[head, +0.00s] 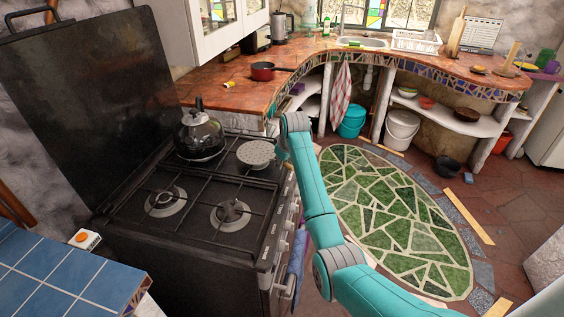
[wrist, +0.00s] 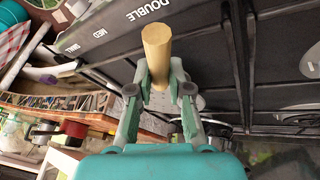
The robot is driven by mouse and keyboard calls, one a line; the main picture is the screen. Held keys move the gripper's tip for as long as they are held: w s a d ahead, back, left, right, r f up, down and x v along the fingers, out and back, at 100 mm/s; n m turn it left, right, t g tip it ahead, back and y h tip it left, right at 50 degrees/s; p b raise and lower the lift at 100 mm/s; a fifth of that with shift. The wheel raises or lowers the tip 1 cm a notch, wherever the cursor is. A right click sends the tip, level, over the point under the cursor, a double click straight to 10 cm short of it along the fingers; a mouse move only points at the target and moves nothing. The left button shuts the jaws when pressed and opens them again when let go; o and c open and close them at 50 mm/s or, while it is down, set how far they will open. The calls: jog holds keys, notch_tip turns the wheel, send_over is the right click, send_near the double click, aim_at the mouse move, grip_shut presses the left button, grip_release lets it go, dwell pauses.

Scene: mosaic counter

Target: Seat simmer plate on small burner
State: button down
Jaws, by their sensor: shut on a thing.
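The simmer plate (head: 256,153) is a round grey perforated disc at the back right of the black stove (head: 150,235). I cannot tell if it rests on the grate or hangs just above it. My gripper (head: 280,154) is at its right edge, partly hidden by my wrist. In the wrist view my gripper (wrist: 160,88) is shut on the plate's pale wooden handle (wrist: 157,50). Part of the perforated disc shows behind the fingers. Two bare burners show nearer: a left one (head: 166,201) and a right one (head: 231,214). Whatever is under the plate is hidden.
A black kettle (head: 199,136) stands left of the plate on the back of the stove. A red pan (head: 264,71) sits on the counter (head: 222,97) behind. In the wrist view, SMALL, MED and DOUBLE labels (wrist: 98,33) mark a dark surface. The near grate is clear.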

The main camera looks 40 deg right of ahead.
jog(key=shift+f, duration=0.45)
dwell(0.3)
jog(key=c, duration=1)
grip_release()
jog(key=v, duration=1.2)
